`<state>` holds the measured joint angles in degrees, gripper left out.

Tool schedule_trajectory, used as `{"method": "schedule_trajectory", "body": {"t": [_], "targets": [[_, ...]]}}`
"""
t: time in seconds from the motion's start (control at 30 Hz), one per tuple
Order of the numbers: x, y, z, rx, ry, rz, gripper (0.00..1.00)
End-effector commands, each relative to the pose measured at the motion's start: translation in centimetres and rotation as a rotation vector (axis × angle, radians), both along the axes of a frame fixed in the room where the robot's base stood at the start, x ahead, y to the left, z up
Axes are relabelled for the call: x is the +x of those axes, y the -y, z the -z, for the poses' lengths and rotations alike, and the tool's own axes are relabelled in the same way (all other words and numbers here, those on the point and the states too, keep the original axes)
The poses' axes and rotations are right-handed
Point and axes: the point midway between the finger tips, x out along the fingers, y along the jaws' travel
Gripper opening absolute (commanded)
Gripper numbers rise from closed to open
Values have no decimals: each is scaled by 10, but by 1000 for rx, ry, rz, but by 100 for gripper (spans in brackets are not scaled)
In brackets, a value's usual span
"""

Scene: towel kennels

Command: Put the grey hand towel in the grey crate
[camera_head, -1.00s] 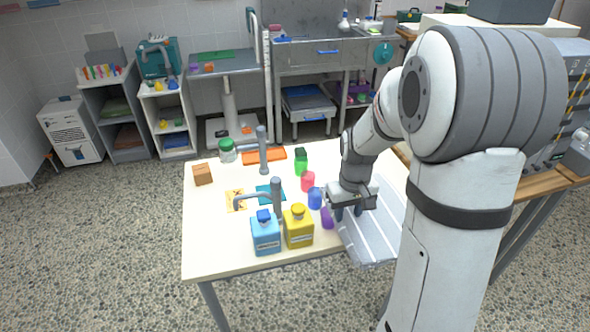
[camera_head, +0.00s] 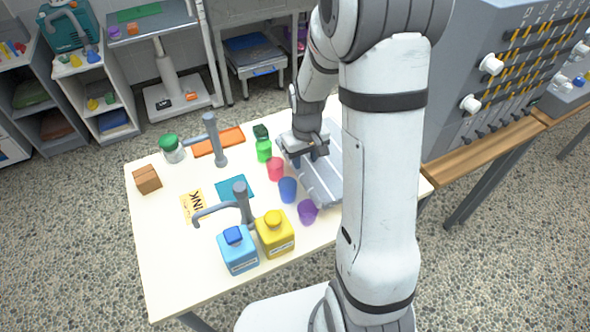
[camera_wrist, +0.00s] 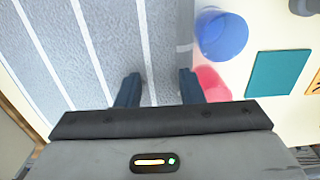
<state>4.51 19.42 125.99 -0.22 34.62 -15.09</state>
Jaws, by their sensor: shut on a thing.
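The grey hand towel (camera_head: 319,181) is grey-blue with pale stripes. It lies spread at the right side of the white table, beside the row of cups, and is partly hidden behind my arm. My gripper (camera_head: 308,157) points down at the towel and is shut on it. In the wrist view, the towel (camera_wrist: 103,42) fills the left and middle, and my gripper's fingertips (camera_wrist: 159,78) show against it. I cannot make out a grey crate for certain in these views.
Red (camera_head: 275,169), blue (camera_head: 288,190) and purple (camera_head: 308,212) cups stand close left of the towel. Blue (camera_head: 238,252) and yellow (camera_head: 275,236) bottles stand at the table's front. A grey cabinet (camera_head: 475,75) is at right. Bare floor (camera_head: 65,240) lies left of the table.

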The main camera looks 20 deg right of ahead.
Motion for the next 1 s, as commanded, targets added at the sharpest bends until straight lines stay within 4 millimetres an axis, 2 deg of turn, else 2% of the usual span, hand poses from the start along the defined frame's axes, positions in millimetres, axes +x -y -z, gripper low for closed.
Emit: {"method": "schedule_trajectory", "body": {"t": [0.4, 0.77, 0.8, 1.0], "targets": [[0, -1, 47, 0, -2, -1, 8], [0, -1, 52, 0, 1, -2, 8], [0, -1, 51, 0, 1, -2, 36], [0, -1, 51, 0, 1, -2, 52]]}}
